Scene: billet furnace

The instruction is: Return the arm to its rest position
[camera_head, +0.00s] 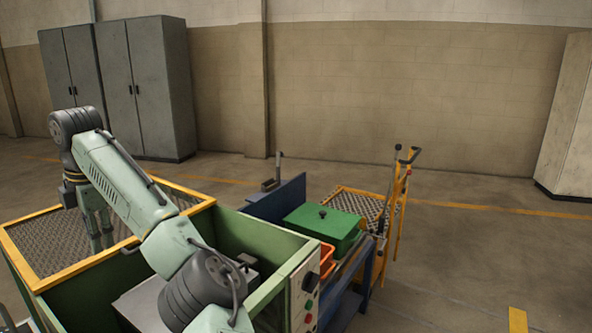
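My arm reaches up from the bottom of the picture, bends at a dark joint, and runs to the upper left. Its wrist end hangs down at the left. My gripper (101,244) points down over a mesh surface with a yellow rim (30,280), in front of the grey cabinets. The fingers are small and seen from the side, so I cannot tell whether they are apart or closed. I see nothing held between them. I cannot tell whether the fingertips touch the mesh.
A green machine housing (262,232) with a button panel (304,290) stands below my arm. To its right are a green lidded box (322,222), an orange bin (327,258) and a yellow-framed cart (398,205). Grey cabinets (150,85) stand behind. The floor at right is clear.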

